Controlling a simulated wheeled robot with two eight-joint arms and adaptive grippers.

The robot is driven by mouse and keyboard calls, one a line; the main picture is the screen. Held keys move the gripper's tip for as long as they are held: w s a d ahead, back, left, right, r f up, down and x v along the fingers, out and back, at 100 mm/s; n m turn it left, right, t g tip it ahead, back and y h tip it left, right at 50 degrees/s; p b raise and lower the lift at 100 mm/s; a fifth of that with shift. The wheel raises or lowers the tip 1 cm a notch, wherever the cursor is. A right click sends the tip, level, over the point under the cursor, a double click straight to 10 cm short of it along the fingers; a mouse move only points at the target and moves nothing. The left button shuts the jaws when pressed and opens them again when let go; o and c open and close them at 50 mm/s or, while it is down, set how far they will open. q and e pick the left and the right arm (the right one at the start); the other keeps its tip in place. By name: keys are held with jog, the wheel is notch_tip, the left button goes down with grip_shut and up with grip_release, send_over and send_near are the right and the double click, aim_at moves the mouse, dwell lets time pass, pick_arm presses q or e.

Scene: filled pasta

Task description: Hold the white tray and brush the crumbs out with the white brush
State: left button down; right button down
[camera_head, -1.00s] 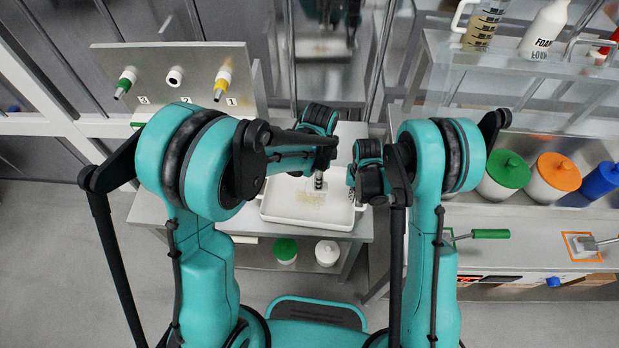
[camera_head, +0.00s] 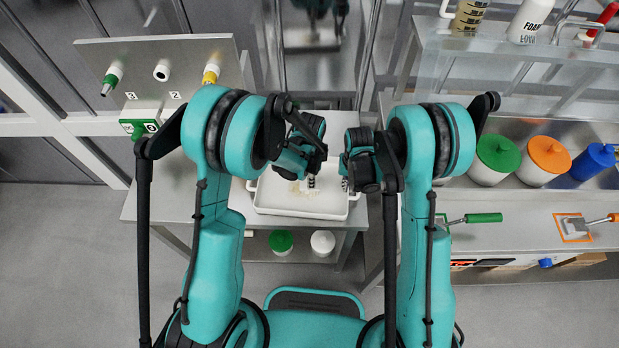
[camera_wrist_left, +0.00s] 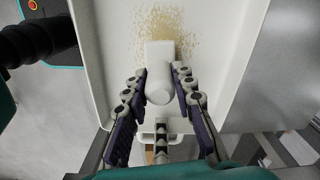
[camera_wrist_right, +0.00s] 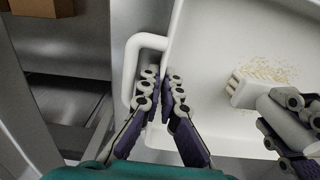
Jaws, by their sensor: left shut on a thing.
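The white tray (camera_head: 320,211) sits on a metal table, with tan crumbs (camera_head: 296,187) scattered on its floor. The white brush (camera_head: 311,181) is inside the tray, its bristles (camera_wrist_right: 236,86) down at the edge of the crumbs. My left gripper (camera_wrist_left: 160,82) is shut on the brush's thick white handle. My right gripper (camera_wrist_right: 161,74) is at the tray's right side, its fingertips close together beside the white loop handle (camera_wrist_right: 131,75). Whether they clamp the handle or rim is not clear. In the head view the right fingers (camera_head: 345,183) are partly hidden by my wrist.
At the right, a counter carries white tubs with green (camera_head: 498,155) and orange (camera_head: 548,155) lids and a green-handled tool (camera_head: 482,218). Two lidded tubs stand below the table.

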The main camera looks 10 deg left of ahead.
pick_arm(q)
jog(key=w, duration=0.3)
jog(key=shift+w, duration=0.15)
jog(key=shift+s, duration=2.4)
jog(key=shift+a, duration=0.75)
jog(key=shift+w, duration=2.3)
jog(key=shift+s, duration=2.2)
jog(key=shift+s+a, duration=0.15)
jog(key=shift+a, duration=0.45)
jog(key=shift+w+a+f, duration=0.1)
jog(key=shift+w+a, duration=0.05)
jog(key=shift+w, duration=2.05)
jog(key=shift+s, duration=1.9)
jog(key=shift+s+a, duration=0.1)
jog(key=shift+s, duration=0.2)
jog(key=shift+w+a, duration=0.15)
jog(key=shift+a, duration=0.5)
jog(key=shift+w, duration=2.3)
jog(key=s, duration=0.5)
jog(key=shift+f, duration=0.1)
notch_tip(320, 180, up, 9)
